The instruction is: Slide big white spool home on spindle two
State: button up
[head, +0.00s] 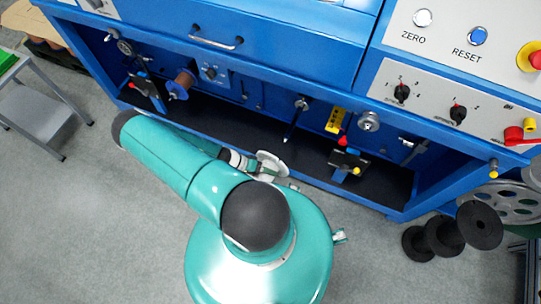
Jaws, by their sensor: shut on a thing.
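The big white spool (272,158) shows as a pale disc at the end of my arm, in front of the blue machine's open bay. My gripper (259,169) is shut on it; the arm hides part of the fingers and the spool. A bare dark spindle (294,121) points out of the bay's back panel, above and right of the spool in the picture. The spool is apart from it. I cannot read which spindle number this is. Another spindle at the left carries a brown spool (181,83).
The bay's blue front edge (330,188) runs below the spool. Black spools (444,236) stand at the right.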

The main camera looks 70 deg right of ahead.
aim_at(284, 138)
jog(key=d, duration=0.1)
jog(key=s+d+n+h, duration=0.1)
jog(key=s+d+n, duration=0.1)
jog(key=shift+f+t+h, duration=0.3)
jog(key=shift+h, duration=0.1)
jog(key=shift+s+d, duration=0.2)
jog(key=shift+d, duration=2.25)
jog(key=shift+s+d, duration=0.2)
jog(key=shift+d, duration=2.2)
jog(key=shift+w+a+r, duration=0.1)
jog(key=shift+w+a, duration=0.05)
jog(key=shift+a, duration=0.1)
jog(key=shift+d, duration=0.1)
jog(key=shift+d, duration=1.4)
jog(key=shift+d, duration=0.2)
jog(key=shift+s+d, duration=0.25)
jog(key=shift+d, duration=1.05)
jog(key=shift+d, duration=0.15)
jog(key=shift+s+d, duration=0.15)
jog(key=shift+d, duration=1.15)
